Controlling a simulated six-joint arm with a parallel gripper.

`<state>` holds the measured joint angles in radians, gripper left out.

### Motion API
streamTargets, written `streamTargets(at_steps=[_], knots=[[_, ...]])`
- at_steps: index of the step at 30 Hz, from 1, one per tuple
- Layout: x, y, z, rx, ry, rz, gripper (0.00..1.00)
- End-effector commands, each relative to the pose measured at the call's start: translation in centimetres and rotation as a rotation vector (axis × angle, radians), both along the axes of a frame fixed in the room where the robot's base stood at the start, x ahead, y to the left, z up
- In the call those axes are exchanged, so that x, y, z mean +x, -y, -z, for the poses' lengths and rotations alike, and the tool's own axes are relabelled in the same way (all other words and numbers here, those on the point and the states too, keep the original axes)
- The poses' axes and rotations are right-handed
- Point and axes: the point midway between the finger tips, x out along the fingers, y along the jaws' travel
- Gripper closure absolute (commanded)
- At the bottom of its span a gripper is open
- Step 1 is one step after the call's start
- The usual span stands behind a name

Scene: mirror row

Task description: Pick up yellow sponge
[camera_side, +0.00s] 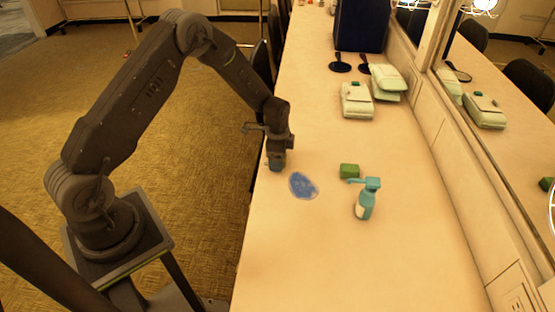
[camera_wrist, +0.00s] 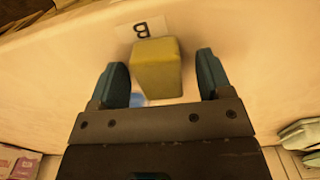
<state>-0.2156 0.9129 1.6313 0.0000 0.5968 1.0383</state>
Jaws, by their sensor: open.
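The yellow sponge (camera_wrist: 157,68) is a dull yellow block in the wrist view, standing between the two teal fingers of my gripper (camera_wrist: 162,72). The fingers are open, with a gap showing on each side of the sponge. In the side view my gripper (camera_side: 277,160) points down at the left edge of the counter. I cannot make out the yellow sponge in the side view; the gripper seems to hide it.
A blue flat patch (camera_side: 303,186) lies just right of the gripper on the counter (camera_side: 310,265). Mirrors line the right side.

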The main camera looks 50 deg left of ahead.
Motion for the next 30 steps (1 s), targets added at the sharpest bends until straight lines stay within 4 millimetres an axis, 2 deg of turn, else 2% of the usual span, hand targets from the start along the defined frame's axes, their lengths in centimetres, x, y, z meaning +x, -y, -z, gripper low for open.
streamTargets(at_steps=[2,17,25,30], knots=[[0.0,0.0,0.0,0.0,0.0,0.0,0.32],[0.0,0.0,-0.1,0.0,0.0,0.0,0.8],[0.0,0.0,-0.2,0.0,0.0,0.0,0.8],[0.1,0.0,-1.4,0.001,0.002,0.0,0.8]])
